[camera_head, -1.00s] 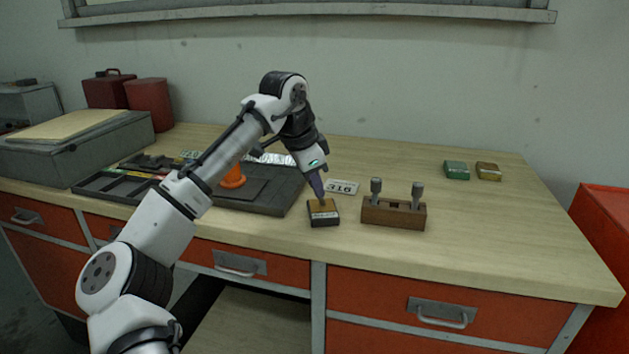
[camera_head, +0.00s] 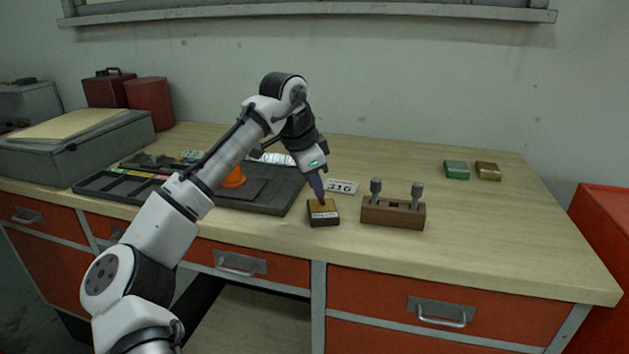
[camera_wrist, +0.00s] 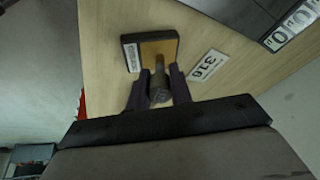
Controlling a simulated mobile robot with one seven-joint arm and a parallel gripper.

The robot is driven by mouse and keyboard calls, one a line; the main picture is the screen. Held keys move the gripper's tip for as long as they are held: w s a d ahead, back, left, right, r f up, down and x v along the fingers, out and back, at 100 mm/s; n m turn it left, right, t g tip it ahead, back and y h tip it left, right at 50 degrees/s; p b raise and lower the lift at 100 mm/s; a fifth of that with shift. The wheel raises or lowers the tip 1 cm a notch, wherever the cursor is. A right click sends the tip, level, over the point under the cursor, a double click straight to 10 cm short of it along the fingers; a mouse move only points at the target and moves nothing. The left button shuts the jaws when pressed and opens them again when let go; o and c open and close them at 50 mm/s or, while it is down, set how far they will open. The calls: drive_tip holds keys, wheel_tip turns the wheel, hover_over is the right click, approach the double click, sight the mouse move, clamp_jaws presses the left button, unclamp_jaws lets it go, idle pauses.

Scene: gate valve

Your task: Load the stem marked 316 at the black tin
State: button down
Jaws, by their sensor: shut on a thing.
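My gripper (camera_head: 319,191) points down over the black tin (camera_head: 323,219), near the front edge of the bench. In the wrist view its two fingers (camera_wrist: 158,98) are shut on a dark grey stem (camera_wrist: 159,84). The stem's far end is at the tan top of the black tin (camera_wrist: 153,51); I cannot tell whether it presses on it. The tin has a white label on its side. A white card marked 316 (camera_head: 342,187) lies just behind and right of the tin. It also shows in the wrist view (camera_wrist: 207,65).
A wooden rack (camera_head: 393,215) right of the tin holds two upright stems, with an empty slot between. A green tin (camera_head: 456,170) and a brown tin (camera_head: 488,171) sit at the back right. A dark tray (camera_head: 262,207) lies left.

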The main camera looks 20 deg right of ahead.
idle(0.4)
wheel_tip(320, 180, up, 7)
drive_tip(key=p, duration=0.7)
drive_tip(key=shift+p, duration=0.35)
drive_tip(key=shift+s+f, duration=0.1)
idle(0.4)
